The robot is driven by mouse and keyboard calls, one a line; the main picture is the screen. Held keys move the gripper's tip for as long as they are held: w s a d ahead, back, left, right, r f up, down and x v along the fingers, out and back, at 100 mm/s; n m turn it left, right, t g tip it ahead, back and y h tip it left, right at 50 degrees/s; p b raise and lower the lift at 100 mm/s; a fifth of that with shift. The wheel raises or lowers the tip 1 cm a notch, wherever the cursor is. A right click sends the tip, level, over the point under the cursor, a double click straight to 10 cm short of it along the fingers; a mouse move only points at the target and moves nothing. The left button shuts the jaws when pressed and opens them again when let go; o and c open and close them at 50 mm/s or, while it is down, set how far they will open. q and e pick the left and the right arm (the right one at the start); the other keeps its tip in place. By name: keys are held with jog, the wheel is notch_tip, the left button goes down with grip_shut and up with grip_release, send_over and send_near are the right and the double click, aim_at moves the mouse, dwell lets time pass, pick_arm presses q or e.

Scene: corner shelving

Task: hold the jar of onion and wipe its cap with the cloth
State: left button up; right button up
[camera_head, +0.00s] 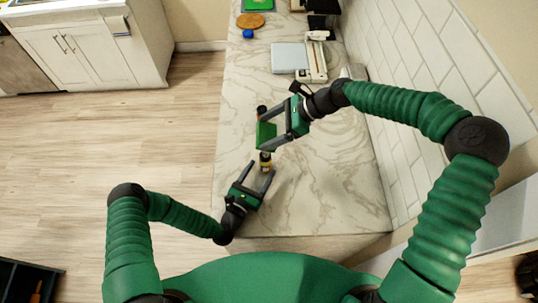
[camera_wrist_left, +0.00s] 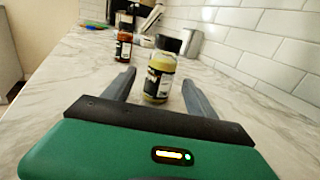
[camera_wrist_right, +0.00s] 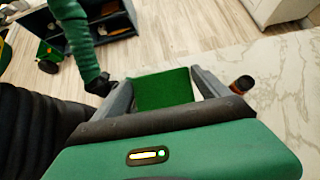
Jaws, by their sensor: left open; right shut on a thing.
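A jar with a black cap and pale yellow contents (camera_wrist_left: 160,78) stands upright on the counter; its label is too small to read fully, and it seems to be the onion jar. It also shows in the head view (camera_head: 265,161). My left gripper (camera_head: 259,170) is open, its fingertips close to either side of this jar; I cannot tell whether they touch it. My right gripper (camera_head: 266,133) is shut on the green cloth (camera_wrist_right: 163,91), which it holds beyond the jar and apart from its cap.
A second, darker jar (camera_wrist_left: 123,44) stands farther along the counter, close to the right gripper; it also shows in the right wrist view (camera_wrist_right: 242,84). A white scale-like device (camera_head: 290,57) lies farther back. A tiled wall (camera_head: 400,120) bounds the right. The near counter (camera_head: 320,195) is clear.

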aim_at(270, 155)
pick_arm(q)
jog(key=x, duration=0.7)
jog(key=shift+w+d, duration=0.15)
jog(key=shift+w, duration=0.15)
jog(key=shift+r, duration=0.1)
jog(key=shift+s, duration=0.1)
jog(key=shift+c, duration=1.3)
grip_shut()
jog(key=shift+o, duration=0.4)
grip_release()
grip_shut()
